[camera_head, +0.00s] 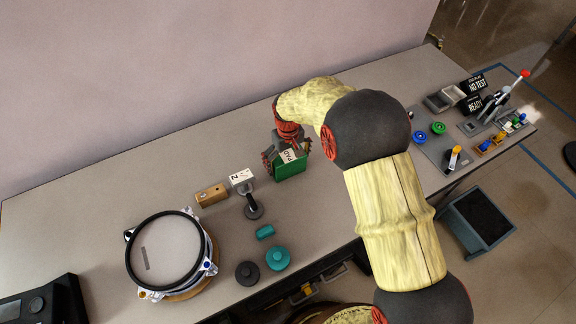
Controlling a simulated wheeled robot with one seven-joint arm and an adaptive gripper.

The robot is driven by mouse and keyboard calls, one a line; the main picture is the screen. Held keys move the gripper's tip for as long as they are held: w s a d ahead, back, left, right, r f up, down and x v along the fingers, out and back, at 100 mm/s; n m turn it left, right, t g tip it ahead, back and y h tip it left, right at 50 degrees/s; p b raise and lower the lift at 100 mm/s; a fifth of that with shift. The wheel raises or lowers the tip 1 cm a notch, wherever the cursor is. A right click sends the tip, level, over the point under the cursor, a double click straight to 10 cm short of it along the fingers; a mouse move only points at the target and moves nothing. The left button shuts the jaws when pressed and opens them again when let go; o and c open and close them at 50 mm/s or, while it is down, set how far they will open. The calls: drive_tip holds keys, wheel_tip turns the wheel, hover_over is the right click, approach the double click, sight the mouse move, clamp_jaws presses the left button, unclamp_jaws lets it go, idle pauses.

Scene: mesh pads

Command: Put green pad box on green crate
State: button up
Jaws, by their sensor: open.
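A green box (291,170) with a white lettered label stands on the table, below the end of my arm. I take it for the green pad box; whether part of it is a separate green crate I cannot tell. My gripper (286,155), red and dark grey, is open and pointing down at this box. One red finger shows at the box's left side and another part near its upper right. The gripper covers the box's top and back, and contact cannot be made out. No separate green crate is clearly visible.
A tan block (211,195), a white-topped stand (243,178) and a round clamp-ringed frame (168,252) are to the left. Teal and dark knobs (278,258) lie near the front edge. A switch panel (440,140) stands right, behind my arm. The table's back left is clear.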

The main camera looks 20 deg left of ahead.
drive_tip(key=shift+f, duration=0.45)
drive_tip(key=shift+c, duration=0.8)
drive_tip(key=c, duration=1)
drive_tip(key=shift+c, duration=0.7)
drive_tip(key=shift+r, duration=0.2)
